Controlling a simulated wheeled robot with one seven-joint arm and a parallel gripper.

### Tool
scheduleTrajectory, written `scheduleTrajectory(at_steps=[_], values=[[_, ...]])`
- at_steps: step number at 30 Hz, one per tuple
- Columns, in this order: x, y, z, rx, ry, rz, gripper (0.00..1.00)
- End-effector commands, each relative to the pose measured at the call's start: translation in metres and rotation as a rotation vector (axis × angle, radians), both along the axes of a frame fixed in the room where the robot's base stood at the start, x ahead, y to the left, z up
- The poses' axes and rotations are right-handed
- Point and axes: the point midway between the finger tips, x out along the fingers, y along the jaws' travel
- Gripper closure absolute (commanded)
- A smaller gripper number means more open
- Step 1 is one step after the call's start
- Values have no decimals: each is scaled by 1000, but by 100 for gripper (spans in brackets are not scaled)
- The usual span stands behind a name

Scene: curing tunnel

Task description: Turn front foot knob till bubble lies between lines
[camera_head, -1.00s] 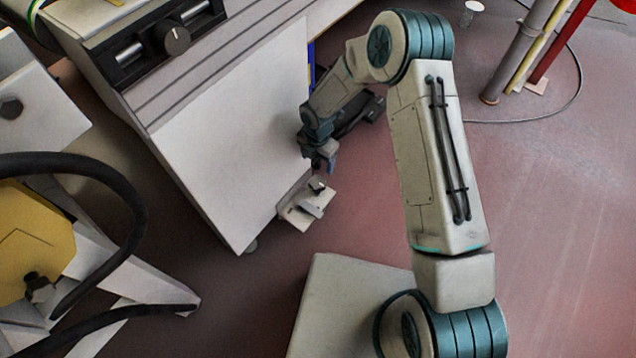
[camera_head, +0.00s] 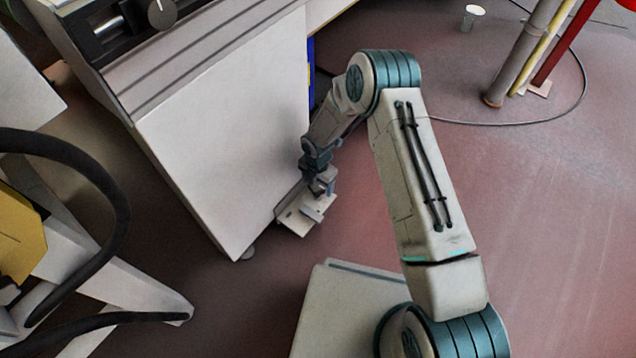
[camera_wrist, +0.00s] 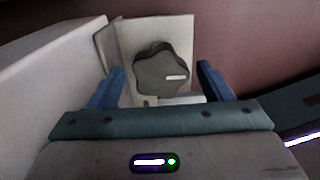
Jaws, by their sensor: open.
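The foot knob (camera_wrist: 160,70) is a dark grey lobed knob with a pale mark, on a pale bracket (camera_wrist: 180,28) in the wrist view. In the head view the bracket (camera_head: 297,222) sticks out low at the corner of the white machine, and my gripper hides most of the knob. My gripper (camera_wrist: 162,80) is open, its blue fingers on either side of the knob and apart from it in the picture. In the head view my gripper (camera_head: 322,188) is right over the bracket. I cannot make out a bubble or its lines in either view.
The large white machine cabinet (camera_head: 225,130) stands left of my gripper, its side wall close by in the wrist view. A black hose (camera_head: 115,190) and pale frame are at the left. Poles (camera_head: 520,60), a cable and a cup (camera_head: 472,17) are at the upper right.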

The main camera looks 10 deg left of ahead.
Motion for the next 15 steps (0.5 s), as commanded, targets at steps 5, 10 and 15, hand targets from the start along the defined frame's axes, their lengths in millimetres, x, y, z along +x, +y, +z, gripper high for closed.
scheduleTrajectory(at_steps=[5, 10, 15], values=[[0, 0, 0, 0, 0, 0, 58], [0, 0, 0, 0, 0, -1, 72], [0, 0, 1, 0, 0, -18, 72]])
